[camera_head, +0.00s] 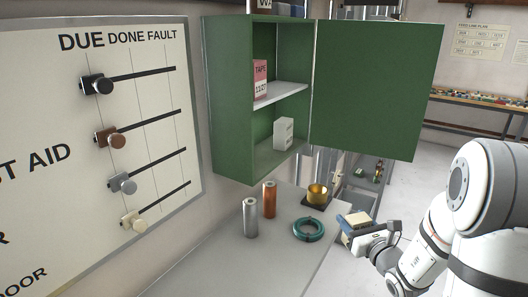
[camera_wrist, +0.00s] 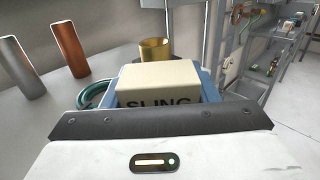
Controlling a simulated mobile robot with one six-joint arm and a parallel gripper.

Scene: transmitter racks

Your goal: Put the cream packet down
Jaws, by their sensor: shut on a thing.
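The cream packet (camera_wrist: 158,82) is a box with dark lettering that reads "SLING" in the wrist view. My gripper (camera_head: 358,228) is shut on it, with blue finger pads at its sides. In the head view the cream packet (camera_head: 354,219) shows at the end of my arm, by the right edge of the grey worktop (camera_head: 222,262). Its underside is hidden, so I cannot tell whether it touches anything.
A teal ring (camera_head: 309,229), a brass cup (camera_head: 317,193) on a dark base, a copper cylinder (camera_head: 270,199) and a silver cylinder (camera_head: 250,218) stand on the worktop. Above is an open green cabinet (camera_head: 232,110) holding a pink tape box (camera_head: 260,80) and a white box (camera_head: 283,134).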

